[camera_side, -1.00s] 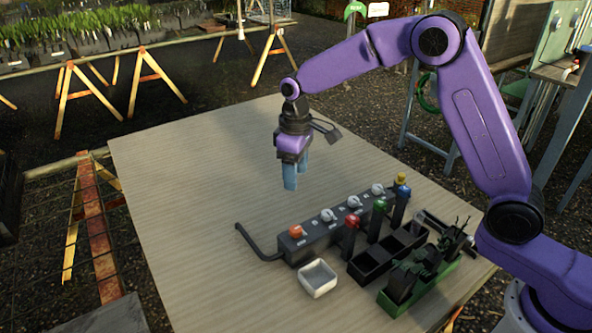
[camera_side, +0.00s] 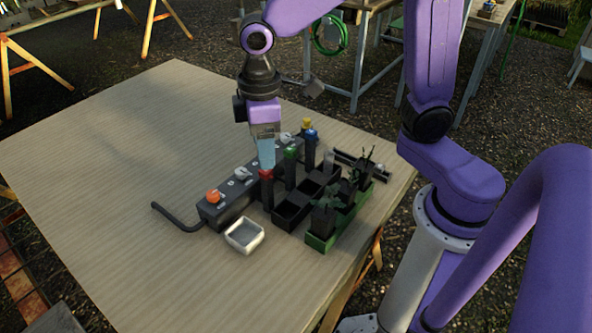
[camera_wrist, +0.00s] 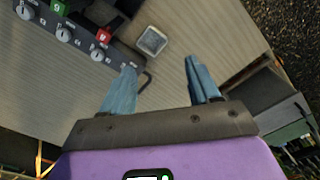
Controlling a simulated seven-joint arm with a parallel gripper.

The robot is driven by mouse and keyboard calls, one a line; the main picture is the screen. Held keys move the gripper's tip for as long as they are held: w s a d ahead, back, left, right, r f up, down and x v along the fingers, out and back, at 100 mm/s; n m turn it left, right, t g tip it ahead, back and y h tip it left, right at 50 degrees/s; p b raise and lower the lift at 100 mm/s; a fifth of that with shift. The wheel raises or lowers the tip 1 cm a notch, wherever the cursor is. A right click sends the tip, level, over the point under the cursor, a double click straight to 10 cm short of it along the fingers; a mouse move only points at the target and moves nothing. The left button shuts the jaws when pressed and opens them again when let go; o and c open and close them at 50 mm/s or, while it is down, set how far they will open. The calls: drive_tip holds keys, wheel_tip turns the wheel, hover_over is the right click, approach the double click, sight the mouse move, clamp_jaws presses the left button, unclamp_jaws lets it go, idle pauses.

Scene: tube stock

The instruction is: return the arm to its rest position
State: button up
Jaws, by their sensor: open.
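My gripper (camera_side: 266,152) is open and empty, hanging above the wooden table with its light blue fingers pointing down. In the side view its fingertips overlap the dark box with white knobs and the red-topped post (camera_side: 266,176), but I cannot tell the exact height between them. In the wrist view the two blue fingers (camera_wrist: 160,88) stand wide apart, with only bare table between them. My purple arm is bent over the table's right side.
A black rack (camera_side: 293,209) and a green planter (camera_side: 318,243) are to the right. The table's left half is clear.

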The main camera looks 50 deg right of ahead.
drive_tip(key=s+d+n, duration=0.1)
drive_tip(key=s+d, duration=0.3)
drive_tip(key=s, duration=0.5)
drive_tip(key=s+d+n, duration=0.1)
drive_tip(key=s+d, duration=0.4)
drive_tip(key=s, duration=0.4)
drive_tip(key=shift+d+f+n, duration=0.3)
drive_tip(key=shift+n, duration=0.1)
idle(0.3)
